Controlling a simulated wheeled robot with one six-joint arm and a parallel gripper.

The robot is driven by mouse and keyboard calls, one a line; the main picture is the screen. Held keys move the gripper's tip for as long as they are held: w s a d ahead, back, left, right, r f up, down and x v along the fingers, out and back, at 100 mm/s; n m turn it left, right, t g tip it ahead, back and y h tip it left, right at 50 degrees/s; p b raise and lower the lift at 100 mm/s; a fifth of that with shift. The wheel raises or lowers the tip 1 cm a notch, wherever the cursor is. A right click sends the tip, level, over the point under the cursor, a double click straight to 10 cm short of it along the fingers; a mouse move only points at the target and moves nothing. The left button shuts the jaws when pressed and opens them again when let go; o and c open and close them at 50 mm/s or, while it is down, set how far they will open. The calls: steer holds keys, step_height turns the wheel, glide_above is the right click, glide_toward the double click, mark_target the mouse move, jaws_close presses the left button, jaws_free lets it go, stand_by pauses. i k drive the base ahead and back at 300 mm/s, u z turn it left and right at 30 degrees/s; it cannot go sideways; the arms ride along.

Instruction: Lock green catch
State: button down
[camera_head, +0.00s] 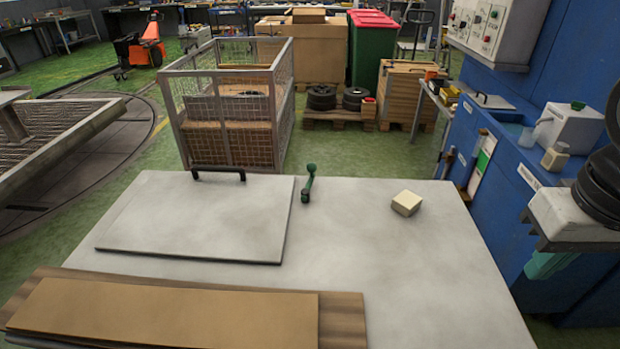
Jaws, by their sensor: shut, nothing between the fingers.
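The green catch (308,185) is a small dark-green lever with rounded ends. It sits near the far edge of the pale grey table top (400,265), just right of a grey flat lid (195,218). The lever points roughly away from me, along the lid's right edge, and does not appear to lie across the lid. The lid lies flat and has a black bar handle (218,173) at its far edge.
A cream block (406,203) sits right of the catch. Brown boards (165,312) lie at the table's near left. A wire-mesh cage (228,105) stands beyond the table. A blue cabinet (490,130) bounds the right side. The table's middle right is clear.

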mark_target(311, 168)
steer(key=k, duration=0.5)
steer(key=z, duration=1.95)
steer(key=k, duration=1)
steer(key=u, duration=1.9)
steer(key=i, duration=1)
steer(key=u, duration=0.05)
